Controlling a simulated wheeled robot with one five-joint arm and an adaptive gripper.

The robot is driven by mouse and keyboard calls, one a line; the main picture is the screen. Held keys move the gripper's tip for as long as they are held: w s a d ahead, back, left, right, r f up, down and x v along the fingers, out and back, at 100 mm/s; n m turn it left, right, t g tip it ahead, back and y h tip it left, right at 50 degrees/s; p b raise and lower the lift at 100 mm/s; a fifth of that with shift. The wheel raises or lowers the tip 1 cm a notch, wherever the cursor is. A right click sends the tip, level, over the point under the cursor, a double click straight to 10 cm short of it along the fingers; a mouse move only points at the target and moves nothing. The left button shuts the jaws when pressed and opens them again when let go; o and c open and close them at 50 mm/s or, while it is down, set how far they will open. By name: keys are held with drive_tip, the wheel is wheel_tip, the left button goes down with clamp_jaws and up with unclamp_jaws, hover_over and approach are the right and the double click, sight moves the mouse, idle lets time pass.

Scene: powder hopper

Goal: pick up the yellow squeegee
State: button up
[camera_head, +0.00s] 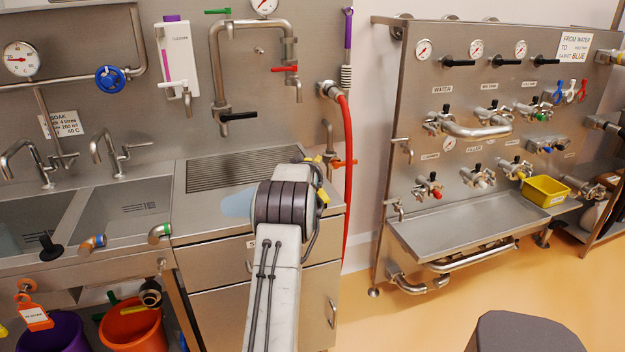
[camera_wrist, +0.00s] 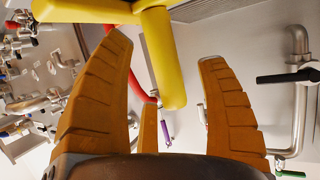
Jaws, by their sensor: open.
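The yellow squeegee (camera_wrist: 166,62) shows large and close in the wrist view. Its rounded bar points down the picture into the gap between my finger tips, and another yellow bar runs left along the top edge. My gripper (camera_wrist: 164,48) is open, with orange-brown ridged fingers on both sides of the bar and another finger lower in the middle. I see no finger closed on the squeegee. In the head view my wrist hides most of the gripper. Small yellow patches (camera_head: 322,196) show beside it; I cannot tell whether they are squeegee or gripper.
The steel counter with its ribbed drain (camera_head: 225,172) lies behind my arm. A red hose (camera_head: 347,180) hangs to the right, near a tap with an orange handle (camera_head: 345,162). A valve panel with a yellow tub (camera_head: 545,190) stands farther right. Sinks (camera_head: 125,205) are at left.

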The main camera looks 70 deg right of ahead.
drive_tip(key=shift+p+x, duration=0.4)
drive_tip(key=shift+x, duration=1.05)
drive_tip(key=shift+c, duration=0.4)
drive_tip(key=c, duration=1.2)
drive_tip(key=shift+w+r, duration=0.1)
clamp_jaws()
drive_tip(key=shift+r, duration=0.1)
